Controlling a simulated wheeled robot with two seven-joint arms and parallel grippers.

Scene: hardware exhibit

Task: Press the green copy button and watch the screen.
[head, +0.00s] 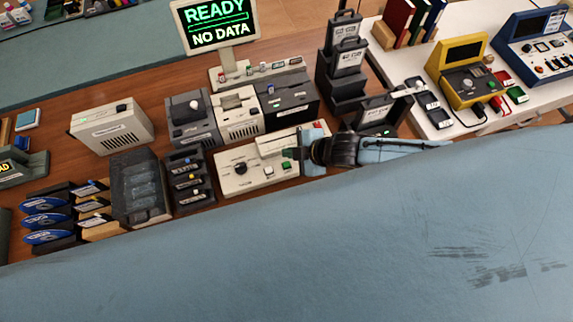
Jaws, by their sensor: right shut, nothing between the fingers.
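The cream control box (232,184) stands on the wooden table near the middle of the head view. The screen (217,24) on a stand at the back reads "READY" and "NO DATA" in green and white. My left gripper is not in view.
Dark and cream devices (239,113) stand behind the box. Dark upright units (347,57) stand behind my right arm. A white table (463,123) with yellow and blue instruments is at right.

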